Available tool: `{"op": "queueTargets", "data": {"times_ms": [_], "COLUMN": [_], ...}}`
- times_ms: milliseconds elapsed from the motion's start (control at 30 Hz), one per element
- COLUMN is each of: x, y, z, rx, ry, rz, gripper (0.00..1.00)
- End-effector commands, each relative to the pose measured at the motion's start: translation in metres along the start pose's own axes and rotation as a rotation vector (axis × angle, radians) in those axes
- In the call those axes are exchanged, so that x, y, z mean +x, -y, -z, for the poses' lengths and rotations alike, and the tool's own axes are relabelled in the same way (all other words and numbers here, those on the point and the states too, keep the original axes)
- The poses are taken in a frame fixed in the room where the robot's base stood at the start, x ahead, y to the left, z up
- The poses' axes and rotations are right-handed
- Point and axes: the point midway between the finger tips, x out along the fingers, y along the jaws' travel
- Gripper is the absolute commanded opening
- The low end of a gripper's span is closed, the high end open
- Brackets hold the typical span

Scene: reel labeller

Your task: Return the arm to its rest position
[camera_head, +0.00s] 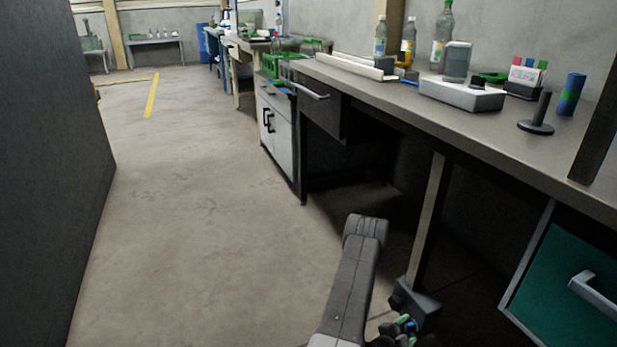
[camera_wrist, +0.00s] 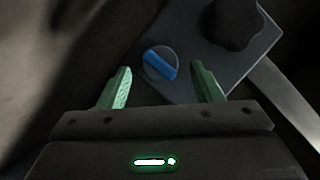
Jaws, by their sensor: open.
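My arm (camera_head: 355,270) rises from the bottom of the head view, in front of the workbench (camera_head: 440,110) and below its top. My gripper (camera_wrist: 162,90) is in the wrist view, with two green fingers apart. Nothing sits gripped between them. Beyond the fingertips is a round knob with a blue bar (camera_wrist: 160,64) on a grey plate (camera_wrist: 205,50). I cannot tell how far it is from the fingers.
The bench top holds a grey-white device (camera_head: 462,95), bottles (camera_head: 443,35), a black spindle stand (camera_head: 537,118) and a blue-green roll (camera_head: 570,95). A green drawer (camera_head: 570,280) is at the lower right. A dark panel (camera_head: 45,150) stands at left. Open floor (camera_head: 200,220) lies between.

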Motion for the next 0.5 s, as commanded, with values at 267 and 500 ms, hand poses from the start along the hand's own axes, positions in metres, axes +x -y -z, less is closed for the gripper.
{"op": "queueTargets", "data": {"times_ms": [267,500], "x": [0.0003,0.0005], "y": [0.0045,0.0052], "z": [-0.0003,-0.0008], "rx": [-0.176,-0.273], "ry": [-0.001,-0.001], "rz": [-0.072,-0.114], "gripper": [0.59,0.59]}}
